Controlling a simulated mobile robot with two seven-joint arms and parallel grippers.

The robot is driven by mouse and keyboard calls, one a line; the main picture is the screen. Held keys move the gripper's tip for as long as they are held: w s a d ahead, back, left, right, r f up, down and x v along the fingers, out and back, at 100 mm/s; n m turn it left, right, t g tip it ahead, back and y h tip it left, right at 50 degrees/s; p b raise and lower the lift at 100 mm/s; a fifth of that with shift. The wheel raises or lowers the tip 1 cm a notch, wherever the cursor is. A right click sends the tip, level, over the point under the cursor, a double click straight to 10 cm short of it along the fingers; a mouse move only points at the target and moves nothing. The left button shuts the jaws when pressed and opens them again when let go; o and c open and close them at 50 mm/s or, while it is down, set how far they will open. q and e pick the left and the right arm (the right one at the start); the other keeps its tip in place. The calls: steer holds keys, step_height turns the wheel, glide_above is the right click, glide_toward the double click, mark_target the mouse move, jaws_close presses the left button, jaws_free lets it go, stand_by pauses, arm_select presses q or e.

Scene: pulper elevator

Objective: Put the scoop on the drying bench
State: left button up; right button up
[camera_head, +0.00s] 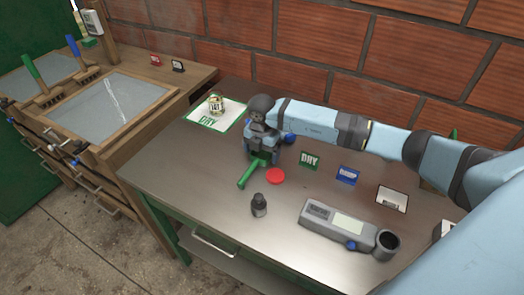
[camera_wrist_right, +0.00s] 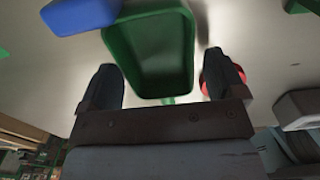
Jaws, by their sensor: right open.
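A green scoop (camera_head: 251,172) lies on the grey table top (camera_head: 180,165) below my right gripper (camera_head: 262,154), its handle pointing toward the front. In the right wrist view the green scoop's tray (camera_wrist_right: 148,50) shows beyond and between the fingers of my open right gripper (camera_wrist_right: 161,65). Contact cannot be told. A blue scoop-like thing (camera_head: 289,138) is partly hidden behind the gripper; a blue shape (camera_wrist_right: 82,15) also shows in the wrist view. A white mat marked DRY (camera_head: 232,113) lies at the table's back left. No surface is clearly labelled as the drying bench.
A can (camera_head: 216,105) stands on the mat. A wooden bench (camera_head: 150,77) with screened trays adjoins at left. A brick wall stands behind.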

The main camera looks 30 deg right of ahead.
step_height(320, 180, up, 12)
steer(key=shift+b, duration=0.3)
steer(key=shift+r, duration=0.15)
stand_by(0.4)
